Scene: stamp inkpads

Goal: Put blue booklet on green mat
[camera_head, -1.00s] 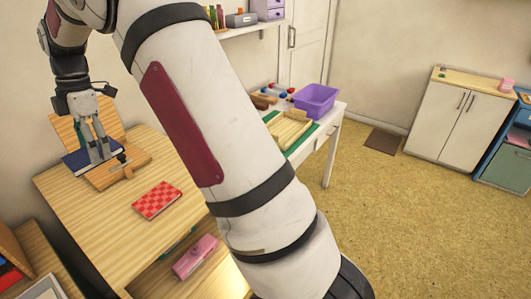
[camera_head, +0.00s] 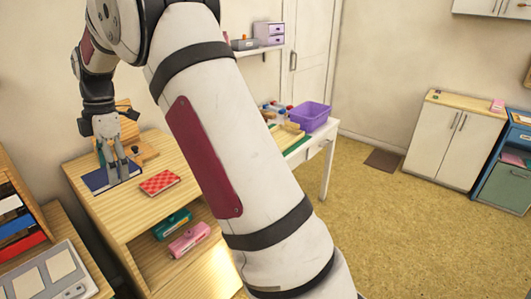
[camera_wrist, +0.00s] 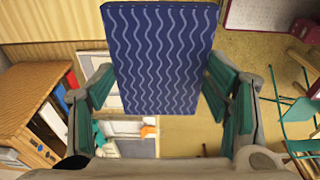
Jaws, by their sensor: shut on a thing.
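The blue booklet (camera_head: 101,181) has a wavy pale pattern, clear in the wrist view (camera_wrist: 160,55). My gripper (camera_head: 118,178) is shut on it, with a green-padded finger on either side in the wrist view. In the head view, the booklet is over the left part of the wooden desk; its exact height is hard to tell. The green mat (camera_head: 297,145) lies on the white table to the right, mostly hidden by my arm and a wooden item on it.
A red checked booklet (camera_head: 160,183) lies on the desk beside my gripper, with a wooden stand (camera_head: 146,152) behind. Pink (camera_head: 189,240) and green (camera_head: 172,224) cases are on the shelf below. A purple bin (camera_head: 309,116) stands on the white table (camera_head: 327,129). The floor to the right is open.

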